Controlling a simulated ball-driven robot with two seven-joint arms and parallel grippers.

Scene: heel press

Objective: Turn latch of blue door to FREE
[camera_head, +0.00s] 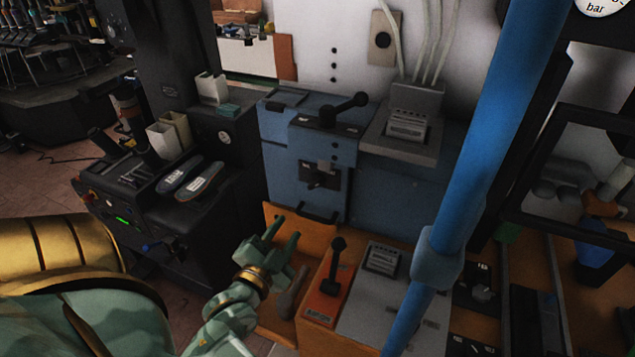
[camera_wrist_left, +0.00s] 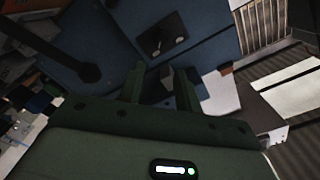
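The blue door (camera_head: 290,165) is on the front of a blue cabinet in the middle of the head view. Its latch (camera_head: 319,176) is a dark knob on a dark plate; its setting is too small to read. The latch also shows in the left wrist view (camera_wrist_left: 155,43), beyond the fingers. My left gripper (camera_head: 282,236) is below and left of the latch, apart from it. Its two fingers also show in the left wrist view (camera_wrist_left: 158,84), spread with nothing seen between them. My right gripper is not in view.
A black-knobbed lever (camera_head: 338,108) sits on the cabinet top. A dark handle (camera_head: 317,213) is below the latch. An orange lever box (camera_head: 325,297) stands close right of my left gripper. A blue pole (camera_head: 490,130) crosses the right side.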

